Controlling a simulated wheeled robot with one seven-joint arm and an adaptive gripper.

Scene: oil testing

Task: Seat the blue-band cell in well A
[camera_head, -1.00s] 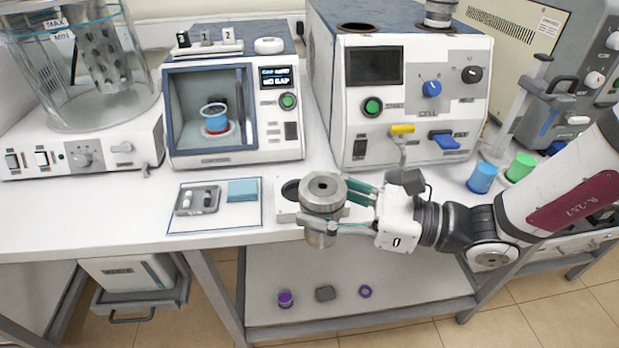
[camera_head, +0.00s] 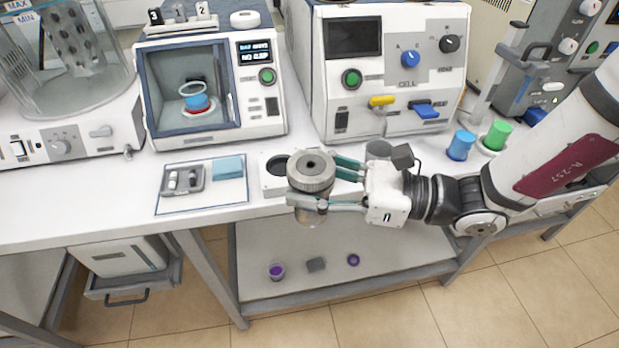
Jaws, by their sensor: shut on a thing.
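My gripper (camera_head: 318,192) is shut on a steel cell with a knurled round lid (camera_head: 311,170) and a dark centre hole. It holds the cell upright at the front edge of the bench, beside a white block with a dark round hole (camera_head: 278,165). The cell's lower body is partly hidden by the fingers, and no blue band can be made out on it.
A white device with an open chamber (camera_head: 208,88) holds a blue-and-red cup (camera_head: 196,101). A mat with a small tray (camera_head: 183,179) and blue cloth (camera_head: 227,168) lies at left. Blue (camera_head: 461,146) and green (camera_head: 497,136) cups stand at right. Small items lie on the lower shelf (camera_head: 385,262).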

